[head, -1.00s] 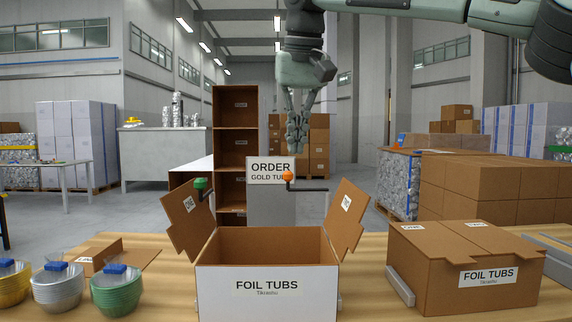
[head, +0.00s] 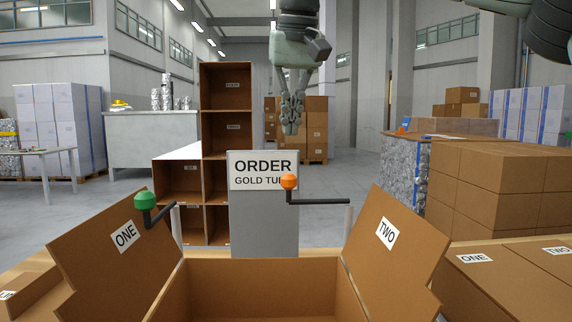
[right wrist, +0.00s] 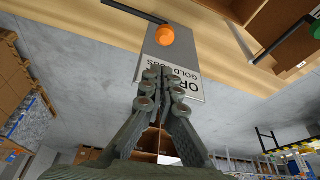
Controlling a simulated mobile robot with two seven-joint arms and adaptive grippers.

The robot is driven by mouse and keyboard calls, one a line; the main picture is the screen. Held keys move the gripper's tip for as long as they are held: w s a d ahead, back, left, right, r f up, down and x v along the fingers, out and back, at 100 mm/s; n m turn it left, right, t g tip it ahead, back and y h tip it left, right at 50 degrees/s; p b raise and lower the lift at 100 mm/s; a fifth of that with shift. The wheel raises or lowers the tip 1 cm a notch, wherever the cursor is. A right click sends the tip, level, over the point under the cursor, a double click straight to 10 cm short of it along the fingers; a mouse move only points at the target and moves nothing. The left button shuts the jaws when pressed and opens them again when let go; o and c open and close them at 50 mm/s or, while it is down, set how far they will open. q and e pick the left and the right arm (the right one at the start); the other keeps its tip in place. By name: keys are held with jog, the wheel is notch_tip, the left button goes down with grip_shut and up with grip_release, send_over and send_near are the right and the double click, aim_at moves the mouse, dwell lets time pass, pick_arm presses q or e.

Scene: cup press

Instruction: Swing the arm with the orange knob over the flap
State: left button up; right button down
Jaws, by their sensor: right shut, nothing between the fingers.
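The orange knob (head: 289,181) sits on the left end of a black arm (head: 322,201) that joins a pale post (head: 348,222) behind the open box. The flap marked TWO (head: 394,246) stands open on the right of the box, tilted outward. The flap marked ONE (head: 118,250) stands open on the left. My right gripper (head: 291,131) hangs above the orange knob, apart from it, fingers shut and empty. In the right wrist view the orange knob (right wrist: 164,36) lies beyond the shut fingertips (right wrist: 160,72). My left gripper is not in view.
A green knob (head: 145,200) on another black arm stands by flap ONE. An order sign (head: 262,170) reading GOLD TUBS stands behind the orange knob. The open box (head: 262,275) is in front. A closed carton (head: 510,280) sits at the right.

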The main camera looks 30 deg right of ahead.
aim_at(288, 181)
jog(key=x, duration=0.9)
jog(key=shift+w+f, duration=0.1)
jog(key=shift+f, duration=0.3)
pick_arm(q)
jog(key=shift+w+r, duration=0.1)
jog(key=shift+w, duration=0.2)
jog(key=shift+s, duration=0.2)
